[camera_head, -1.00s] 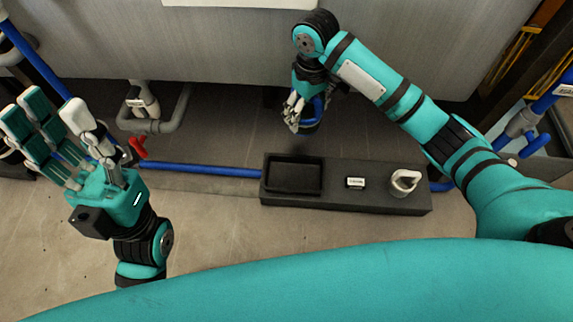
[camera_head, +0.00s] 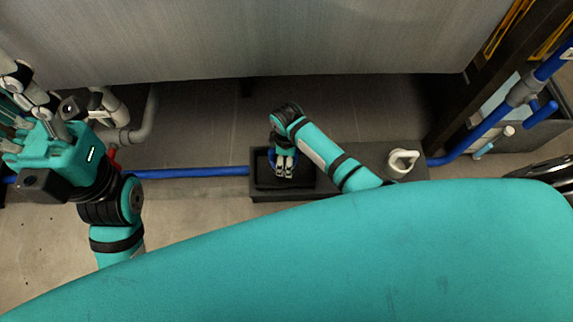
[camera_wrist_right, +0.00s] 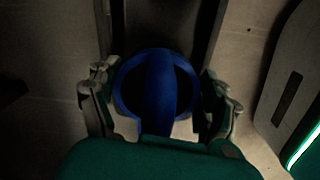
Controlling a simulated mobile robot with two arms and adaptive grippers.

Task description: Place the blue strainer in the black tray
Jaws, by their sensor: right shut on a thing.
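The blue strainer (camera_wrist_right: 157,85) shows in the right wrist view as a round blue ring with a thick blue handle, between the fingers of my right gripper (camera_wrist_right: 160,92). In the head view my right gripper (camera_head: 284,168) is over the black tray (camera_head: 262,194) and shut on the strainer. Only a bit of blue shows there behind the fingers. I cannot tell whether the strainer touches the tray's floor. My left gripper (camera_head: 40,95) is at the far left, open and empty, away from the tray.
A white cup-like thing (camera_head: 402,161) stands on the right end of the dark block. A blue pipe (camera_head: 190,172) runs along the floor left of the tray. A large grey panel (camera_head: 240,45) rises behind. Bare floor lies at the front left.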

